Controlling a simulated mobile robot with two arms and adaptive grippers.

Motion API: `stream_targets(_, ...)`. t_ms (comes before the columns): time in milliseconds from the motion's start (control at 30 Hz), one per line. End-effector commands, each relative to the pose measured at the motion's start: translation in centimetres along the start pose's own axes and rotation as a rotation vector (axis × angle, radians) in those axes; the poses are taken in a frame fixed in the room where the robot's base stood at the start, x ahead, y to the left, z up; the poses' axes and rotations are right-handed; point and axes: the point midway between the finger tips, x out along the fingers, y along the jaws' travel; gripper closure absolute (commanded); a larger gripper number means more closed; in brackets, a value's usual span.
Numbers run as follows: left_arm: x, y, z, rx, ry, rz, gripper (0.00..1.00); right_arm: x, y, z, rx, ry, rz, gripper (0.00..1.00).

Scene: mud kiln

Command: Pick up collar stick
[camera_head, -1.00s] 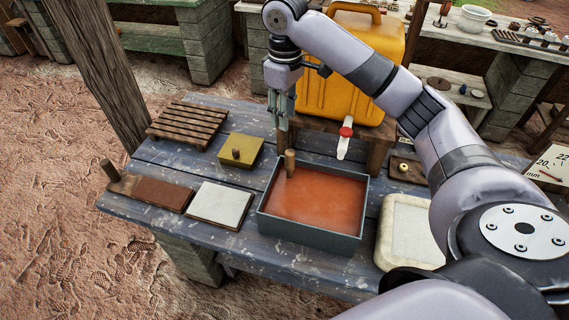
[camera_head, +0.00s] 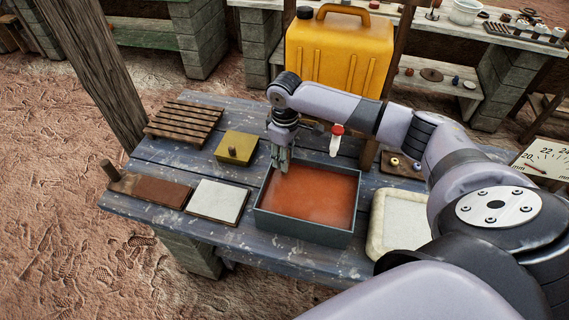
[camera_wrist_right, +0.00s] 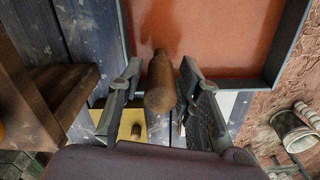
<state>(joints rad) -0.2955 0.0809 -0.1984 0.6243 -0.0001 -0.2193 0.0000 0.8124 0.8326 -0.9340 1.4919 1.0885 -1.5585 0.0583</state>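The collar stick (camera_wrist_right: 160,80) is a rounded wooden peg. In the wrist view it stands at the edge of the tray's orange-red surface, between the two fingers of my right gripper (camera_wrist_right: 161,68). The fingers are open, with a visible gap on each side of the stick. In the head view my right gripper (camera_head: 280,164) points down over the back left corner of the grey tray (camera_head: 306,231), and it hides the stick there. My left gripper is not in view.
A yellow block with a knob (camera_head: 239,147), a slatted wooden rack (camera_head: 184,123) and a white tile (camera_head: 218,200) lie left of the tray. A pale slab (camera_head: 402,222) lies right.

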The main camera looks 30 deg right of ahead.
Motion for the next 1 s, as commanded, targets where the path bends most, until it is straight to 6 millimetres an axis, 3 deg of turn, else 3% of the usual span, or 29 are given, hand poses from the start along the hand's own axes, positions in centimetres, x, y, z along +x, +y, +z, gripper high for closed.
stream_targets(133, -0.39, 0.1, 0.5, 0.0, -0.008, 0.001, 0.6, 1.29, -0.08, -0.06, -0.001, 0.001, 0.0, 0.68)
stream_targets(367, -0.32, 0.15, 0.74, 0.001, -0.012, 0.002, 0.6, 1.51, -0.06, -0.07, -0.002, 0.001, 0.0, 0.68)
stream_targets(867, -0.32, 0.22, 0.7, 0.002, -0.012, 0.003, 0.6, 1.46, -0.07, -0.1, -0.001, 0.002, 0.0, 1.0)
stream_targets(1000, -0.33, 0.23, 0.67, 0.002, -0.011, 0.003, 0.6, 1.43, -0.07, -0.11, -0.001, 0.002, 0.0, 1.0)
